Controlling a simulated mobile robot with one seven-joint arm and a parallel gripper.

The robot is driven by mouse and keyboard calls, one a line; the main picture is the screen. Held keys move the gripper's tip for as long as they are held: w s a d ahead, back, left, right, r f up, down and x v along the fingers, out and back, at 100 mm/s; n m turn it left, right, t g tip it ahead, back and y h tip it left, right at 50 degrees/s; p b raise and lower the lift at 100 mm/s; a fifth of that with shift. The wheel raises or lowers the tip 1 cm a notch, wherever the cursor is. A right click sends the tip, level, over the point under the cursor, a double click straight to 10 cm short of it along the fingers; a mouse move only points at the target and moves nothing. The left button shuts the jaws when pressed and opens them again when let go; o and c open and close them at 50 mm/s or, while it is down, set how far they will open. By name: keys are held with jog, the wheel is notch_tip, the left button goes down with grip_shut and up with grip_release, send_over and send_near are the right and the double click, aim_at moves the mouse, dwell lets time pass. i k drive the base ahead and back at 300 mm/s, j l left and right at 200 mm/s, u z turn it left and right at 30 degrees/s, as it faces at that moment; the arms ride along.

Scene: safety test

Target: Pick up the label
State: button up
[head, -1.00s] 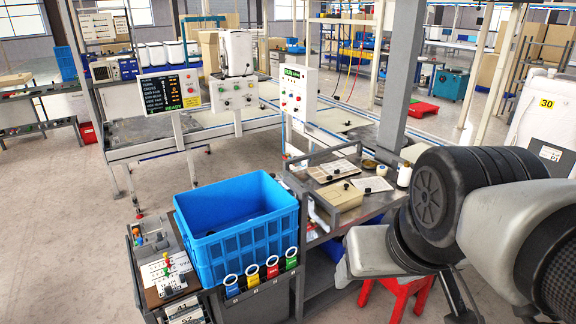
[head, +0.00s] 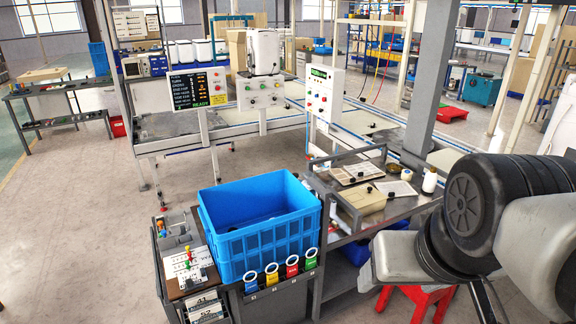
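I cannot tell which thing is the label. Pale flat sheets lie on the metal side bench, one at the back (head: 357,172) and one at the right (head: 397,188), each with a small dark knob-like thing on it. White printed cards (head: 190,263) also lie on the small stand at the left, and cards with numbers (head: 206,308) show on its front. My arm fills the right side. My gripper (head: 487,302) is low at the right, partly cut off by the bottom edge; its opening is unclear. It is apart from the bench sheets.
A blue crate (head: 262,243) stands front centre, with several coloured tubes or holders (head: 272,275) along its front. A beige box (head: 362,199) and a white bottle (head: 430,180) stand on the bench. A red stool (head: 428,300) is below my arm. Floor (head: 75,230) at the left is clear.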

aim_at(333, 227)
jog(key=i+l+u, duration=0.4)
jog(key=i+l, duration=0.25)
jog(key=i+l+u, duration=0.2)
jog(key=i+l, duration=0.25)
jog(key=i+l+u, duration=0.2)
jog(key=i+l, duration=0.15)
jog(key=i+l+u, duration=0.2)
jog(key=l, duration=0.4)
jog(key=i, duration=0.05)
